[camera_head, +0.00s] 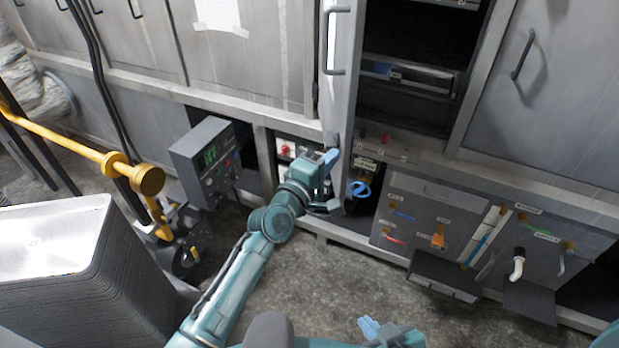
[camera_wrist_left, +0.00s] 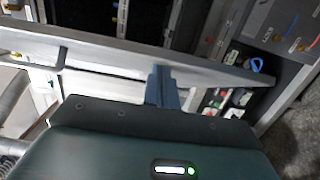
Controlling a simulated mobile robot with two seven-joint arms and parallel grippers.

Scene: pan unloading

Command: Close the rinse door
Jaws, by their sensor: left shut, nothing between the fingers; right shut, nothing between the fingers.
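The rinse door appears to be the grey metal door (camera_head: 340,75) with a long bar handle (camera_head: 328,40). It stands open and is seen nearly edge-on, left of a dark open compartment (camera_head: 405,70). In the left wrist view the door (camera_wrist_left: 105,58) crosses the picture as a long grey panel. My left gripper (camera_head: 331,157) is shut and empty at the door's lower end. Its blue fingers (camera_wrist_left: 161,84) overlap the panel in the wrist view; I cannot tell whether they touch it. My right gripper (camera_head: 368,327) is shut and empty, low in the head view.
A control panel with hoses and valves (camera_head: 440,225) is below the compartment. A blue valve handle (camera_head: 359,189) is close to my left gripper. A grey instrument box (camera_head: 205,155), a yellow pipe (camera_head: 60,140) and a stack of white trays (camera_head: 50,240) stand at left.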

